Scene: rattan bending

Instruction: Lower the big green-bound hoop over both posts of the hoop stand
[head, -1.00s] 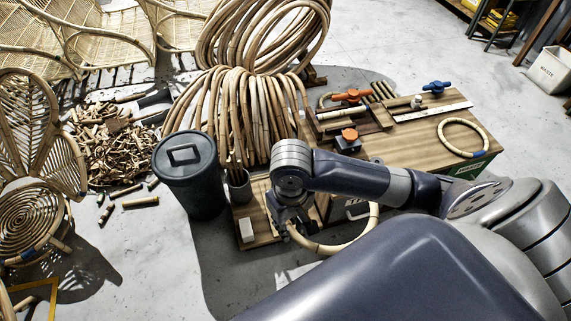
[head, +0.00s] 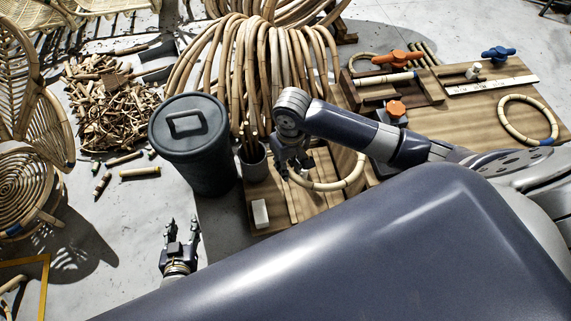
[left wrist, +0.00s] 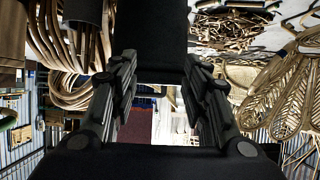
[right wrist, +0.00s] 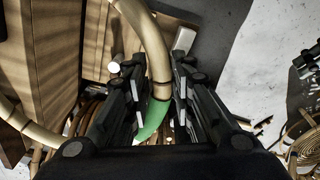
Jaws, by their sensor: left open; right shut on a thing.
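My right gripper (head: 294,163) is shut on a big pale cane hoop (head: 347,184). The hoop hangs over or beside the lower wooden board, with its near side showing below my forearm. In the right wrist view the green binding (right wrist: 154,121) lies between the fingers (right wrist: 155,100). A short pale round-ended peg (right wrist: 118,66) shows near the hoop's curve; I cannot tell whether it is a stand post. I cannot make out both posts of the hoop stand. My left gripper (head: 181,238) is open and empty, low at the left; its open fingers (left wrist: 160,88) also show in the left wrist view.
A dark lidded bin (head: 190,150) and a pot of canes (head: 252,162) stand left of my right gripper. A white block (head: 260,213) lies on the board's near end. A blue-bound hoop (head: 528,139) lies on the workbench (head: 470,125). Bent cane coils rise behind.

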